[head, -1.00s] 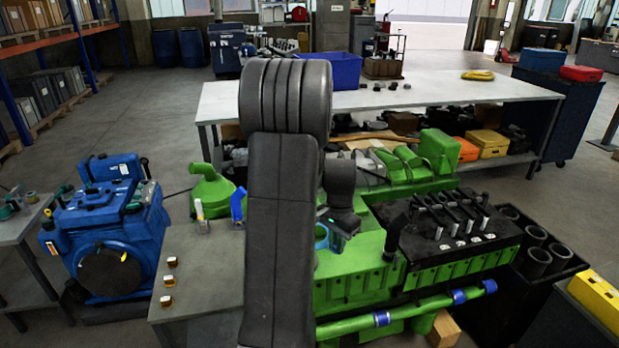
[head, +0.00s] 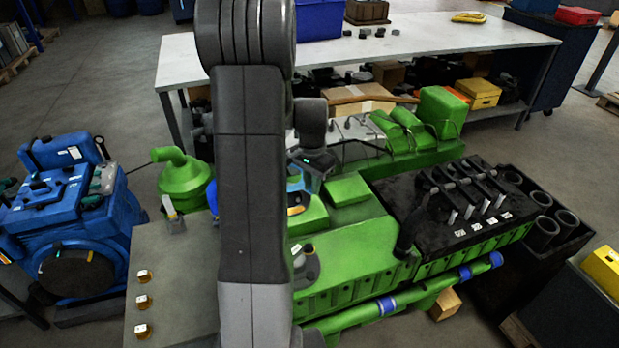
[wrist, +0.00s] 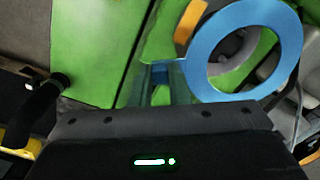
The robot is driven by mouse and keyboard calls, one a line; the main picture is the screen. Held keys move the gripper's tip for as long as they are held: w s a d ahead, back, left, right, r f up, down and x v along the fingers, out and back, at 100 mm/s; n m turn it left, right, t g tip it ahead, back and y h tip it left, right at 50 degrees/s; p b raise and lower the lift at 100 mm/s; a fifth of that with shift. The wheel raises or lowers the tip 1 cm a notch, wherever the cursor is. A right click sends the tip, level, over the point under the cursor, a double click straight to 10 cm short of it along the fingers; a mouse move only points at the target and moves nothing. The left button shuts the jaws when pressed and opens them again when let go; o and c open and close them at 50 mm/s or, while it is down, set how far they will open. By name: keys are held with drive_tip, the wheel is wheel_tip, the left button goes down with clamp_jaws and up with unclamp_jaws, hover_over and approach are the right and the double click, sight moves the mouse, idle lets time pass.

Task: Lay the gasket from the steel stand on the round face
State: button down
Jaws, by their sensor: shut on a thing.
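A flat blue ring, the gasket (wrist: 289,62), is held by its tab between the fingers of my gripper (wrist: 165,78) in the wrist view. An orange mark (wrist: 190,22) shows at its rim. In the head view, the gasket (head: 293,187) shows partly beside my gripper (head: 301,180), above the green engine. A grey round piece with a short upright post (head: 305,264) sits on the green block below; my arm hides its left part. I cannot tell whether it is the steel stand. Grey round metal (wrist: 232,62) shows through the ring; I cannot identify the round face surely.
The green engine (head: 355,250) carries a black head with levers (head: 465,205) at right. A grey table (head: 180,270) holds several small brass-coloured pieces at left. A blue engine (head: 75,215) stands further left. A long white-topped bench (head: 420,50) is behind.

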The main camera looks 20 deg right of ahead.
wheel_tip(320, 180, down, 7)
drive_tip(key=b, duration=0.4)
drive_tip(key=shift+r+b, duration=0.1)
drive_tip(key=shift+b, duration=0.2)
drive_tip(key=shift+s+a, duration=0.15)
drive_tip(key=shift+f+b, duration=0.65)
drive_tip(key=shift+f, duration=0.25)
idle(0.6)
idle(0.5)
drive_tip(key=c, duration=1.3)
unclamp_jaws()
wheel_tip(320, 180, up, 14)
drive_tip(key=shift+f, duration=0.1)
